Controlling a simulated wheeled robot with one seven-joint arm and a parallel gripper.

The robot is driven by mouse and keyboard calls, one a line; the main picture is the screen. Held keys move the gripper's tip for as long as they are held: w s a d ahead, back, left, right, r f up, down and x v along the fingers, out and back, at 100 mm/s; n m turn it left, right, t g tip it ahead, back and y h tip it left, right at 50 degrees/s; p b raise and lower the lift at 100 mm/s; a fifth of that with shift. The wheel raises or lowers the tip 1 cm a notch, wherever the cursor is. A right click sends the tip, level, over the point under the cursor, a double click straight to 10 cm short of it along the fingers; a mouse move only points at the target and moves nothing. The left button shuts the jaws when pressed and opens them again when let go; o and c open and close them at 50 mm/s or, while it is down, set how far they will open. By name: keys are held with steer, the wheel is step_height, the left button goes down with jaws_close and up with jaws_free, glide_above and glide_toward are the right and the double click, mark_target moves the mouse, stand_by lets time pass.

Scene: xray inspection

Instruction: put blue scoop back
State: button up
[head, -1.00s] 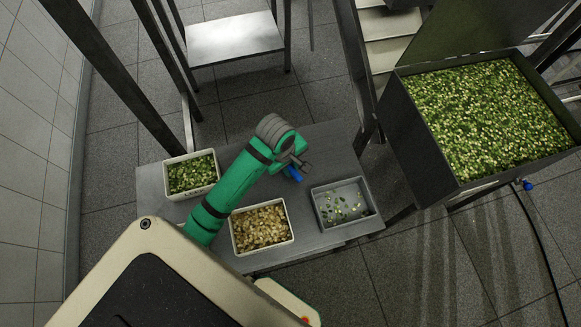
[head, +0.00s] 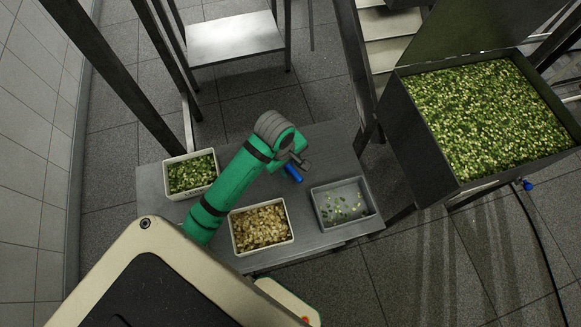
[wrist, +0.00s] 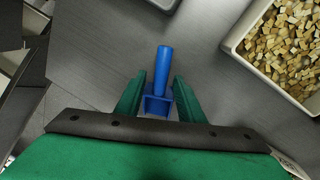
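The blue scoop (head: 293,173) shows beside the end of my arm in the head view, over the grey metal table (head: 330,160). In the wrist view the blue scoop (wrist: 163,72) lies between the two green fingers of my gripper (wrist: 158,98), its round handle pointing away and its square part between the fingers. Whether the scoop rests on the table is hard to tell. My fingertips are hidden in the head view.
On the table stand a bin of green pieces (head: 192,157), a bin of tan pieces (head: 287,235) and a grey tray with few pieces (head: 315,197). A large hopper of green pieces (head: 397,101) is at right.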

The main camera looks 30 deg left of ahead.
step_height(320, 180, up, 10)
steer(key=s, duration=0.1)
steer(key=shift+s+a+r, duration=0.15)
steer(key=shift+s+a, duration=0.15)
stand_by(0.5)
